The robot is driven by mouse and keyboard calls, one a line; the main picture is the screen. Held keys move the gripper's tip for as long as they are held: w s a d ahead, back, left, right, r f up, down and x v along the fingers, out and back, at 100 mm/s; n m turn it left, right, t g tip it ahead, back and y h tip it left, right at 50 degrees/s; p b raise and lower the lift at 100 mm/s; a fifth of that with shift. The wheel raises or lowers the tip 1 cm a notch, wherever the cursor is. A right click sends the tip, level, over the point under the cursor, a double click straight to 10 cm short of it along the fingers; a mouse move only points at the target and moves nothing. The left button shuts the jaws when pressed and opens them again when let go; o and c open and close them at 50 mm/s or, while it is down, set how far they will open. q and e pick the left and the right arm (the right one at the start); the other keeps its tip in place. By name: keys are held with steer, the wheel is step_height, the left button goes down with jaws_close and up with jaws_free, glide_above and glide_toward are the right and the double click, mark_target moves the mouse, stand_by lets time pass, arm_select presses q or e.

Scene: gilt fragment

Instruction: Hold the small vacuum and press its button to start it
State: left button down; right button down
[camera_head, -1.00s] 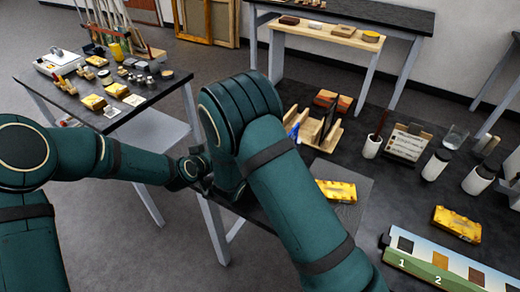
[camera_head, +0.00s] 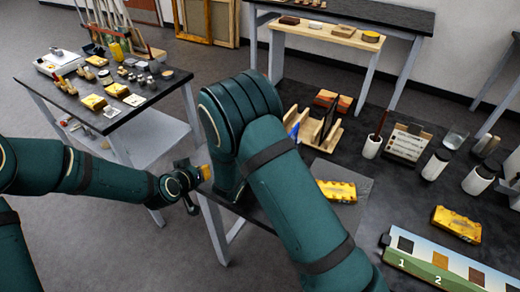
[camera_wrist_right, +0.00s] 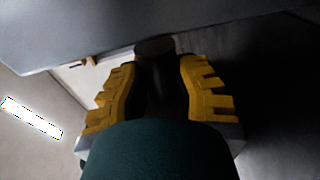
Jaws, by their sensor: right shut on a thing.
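In the right wrist view my right gripper (camera_wrist_right: 156,78) has its two yellow stepped fingers closed on either side of a dark, round-ended body, which I take to be the small vacuum (camera_wrist_right: 154,48). Its lower part is hidden behind a dark green rounded shape, and I cannot make out its button. In the head view my right gripper and the vacuum are hidden behind my right arm. My left gripper (camera_head: 200,185) is left of that arm, near the table's left edge. A yellow pad shows at its tip, but its opening is unclear.
The dark table (camera_head: 378,200) holds yellow blocks (camera_head: 457,224), a wooden rack (camera_head: 320,125), white containers (camera_head: 435,166) and a numbered board (camera_head: 440,268). A side table (camera_head: 130,108) with small items stands at the left. Open floor (camera_head: 110,245) lies between the tables.

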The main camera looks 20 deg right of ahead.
steer(key=shift+f, duration=0.1)
steer(key=c, duration=0.8)
jaws_free()
